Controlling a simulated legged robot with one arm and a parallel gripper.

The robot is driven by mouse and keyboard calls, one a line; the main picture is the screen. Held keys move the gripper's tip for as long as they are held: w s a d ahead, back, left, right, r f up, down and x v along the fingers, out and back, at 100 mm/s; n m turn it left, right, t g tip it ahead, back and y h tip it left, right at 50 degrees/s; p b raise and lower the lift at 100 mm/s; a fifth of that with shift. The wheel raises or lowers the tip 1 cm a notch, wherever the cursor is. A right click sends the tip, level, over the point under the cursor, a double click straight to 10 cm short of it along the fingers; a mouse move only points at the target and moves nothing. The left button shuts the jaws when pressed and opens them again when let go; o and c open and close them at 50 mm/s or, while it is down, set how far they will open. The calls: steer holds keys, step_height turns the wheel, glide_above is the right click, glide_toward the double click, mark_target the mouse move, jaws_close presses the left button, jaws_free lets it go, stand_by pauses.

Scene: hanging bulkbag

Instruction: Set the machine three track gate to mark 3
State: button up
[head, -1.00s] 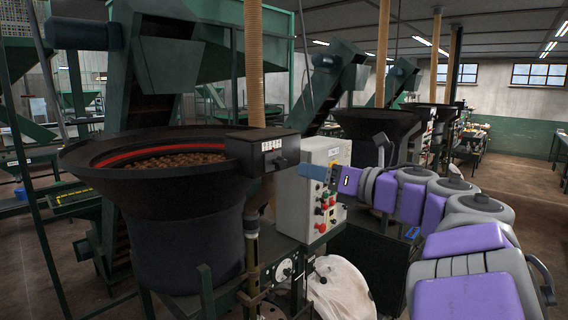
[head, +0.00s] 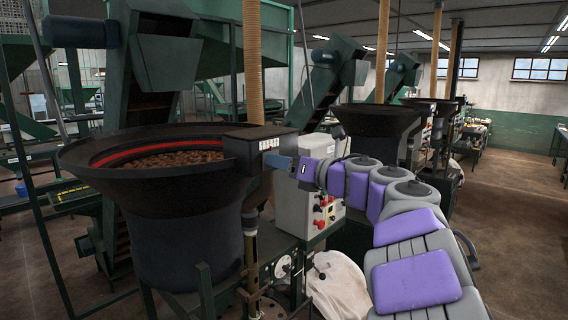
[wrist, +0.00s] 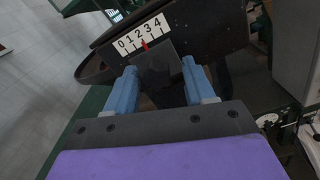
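The track gate (head: 255,146) is a dark box on the right rim of the black bowl (head: 190,185). In the wrist view its white scale (wrist: 134,32) reads 0 to 4. A red pointer (wrist: 144,44) stands at about mark 2. A dark block-like handle (wrist: 158,68) sits just below the scale. My gripper (wrist: 160,72) has its two blue fingers apart, one on each side of this handle. Whether they press on it is not clear. In the head view my gripper (head: 282,162) reaches the gate from the right and hides the handle.
A grey control box (head: 318,205) with red buttons stands close behind my arm. More black bowls (head: 375,125) and green conveyors stand behind. Open floor (head: 510,200) lies at the right.

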steer(key=shift+a, duration=0.1)
jaws_close()
stand_by(0.4)
steer(key=shift+w+d, duration=0.45)
steer(key=shift+w, duration=0.05)
steer(key=shift+c, duration=1.4)
jaws_free()
steer(key=o, duration=0.4)
steer(key=shift+a, duration=0.3)
